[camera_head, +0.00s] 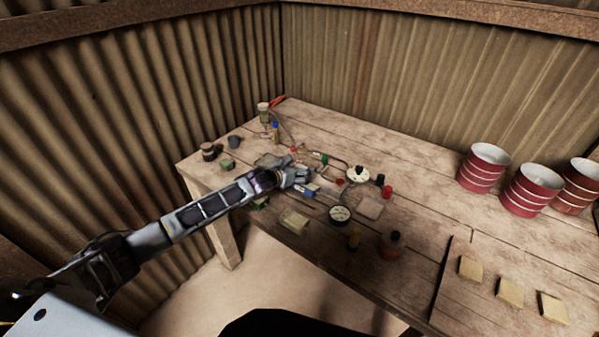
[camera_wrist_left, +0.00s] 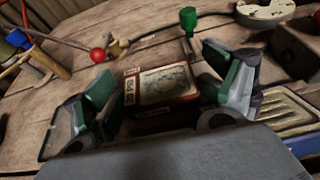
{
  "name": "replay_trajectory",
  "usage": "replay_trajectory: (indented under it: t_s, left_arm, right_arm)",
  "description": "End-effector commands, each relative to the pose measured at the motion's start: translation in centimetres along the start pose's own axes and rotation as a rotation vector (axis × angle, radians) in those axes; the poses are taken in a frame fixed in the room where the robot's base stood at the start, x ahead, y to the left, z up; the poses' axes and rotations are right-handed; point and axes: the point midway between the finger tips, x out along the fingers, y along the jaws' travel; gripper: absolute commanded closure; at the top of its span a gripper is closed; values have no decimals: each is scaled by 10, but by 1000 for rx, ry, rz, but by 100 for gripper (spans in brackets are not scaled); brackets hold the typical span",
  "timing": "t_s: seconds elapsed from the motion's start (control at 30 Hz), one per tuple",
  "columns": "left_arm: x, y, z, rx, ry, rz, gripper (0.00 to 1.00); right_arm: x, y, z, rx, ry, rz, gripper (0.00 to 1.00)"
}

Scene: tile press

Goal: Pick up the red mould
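A small dark-red box-like block with a pale patterned top, apparently the red mould (camera_wrist_left: 162,84), lies on the table in the left wrist view. Its near side carries pale markings. My left gripper (camera_wrist_left: 168,98) is open, with one green-padded finger on each side of the block. Gaps show between the pads and the block; I cannot tell if either finger touches it. In the head view my left gripper (camera_head: 300,177) reaches over the cluttered part of the table, and the block cannot be made out there. My right gripper is not in view.
Small tools and jars crowd the wooden table (camera_head: 420,235). A red ball (camera_wrist_left: 97,55) and a green-topped piece (camera_wrist_left: 188,20) stand beyond the block. A round gauge (camera_head: 340,214) is nearby. Red-and-white buckets (camera_head: 483,168) and pale tiles (camera_head: 510,292) are at the right.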

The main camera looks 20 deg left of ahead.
Motion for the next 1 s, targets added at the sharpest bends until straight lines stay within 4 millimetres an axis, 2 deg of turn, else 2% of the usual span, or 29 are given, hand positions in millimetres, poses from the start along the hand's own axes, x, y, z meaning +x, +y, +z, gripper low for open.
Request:
replay_trajectory:
  t_s: [0.03,0.1,0.3,0.77,1.0]
  left_arm:
    - [1,4,-18,7,31,10,41]
    - [1,4,-18,7,31,10,48]
    - [1,4,-18,6,31,10,58]
    - [0,4,-14,3,27,9,58]
    - [-7,4,5,3,24,9,58]
  right_arm:
    - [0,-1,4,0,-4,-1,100]
    - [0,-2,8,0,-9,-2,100]
    - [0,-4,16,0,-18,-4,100]
    - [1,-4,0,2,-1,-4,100]
    - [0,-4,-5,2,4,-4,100]
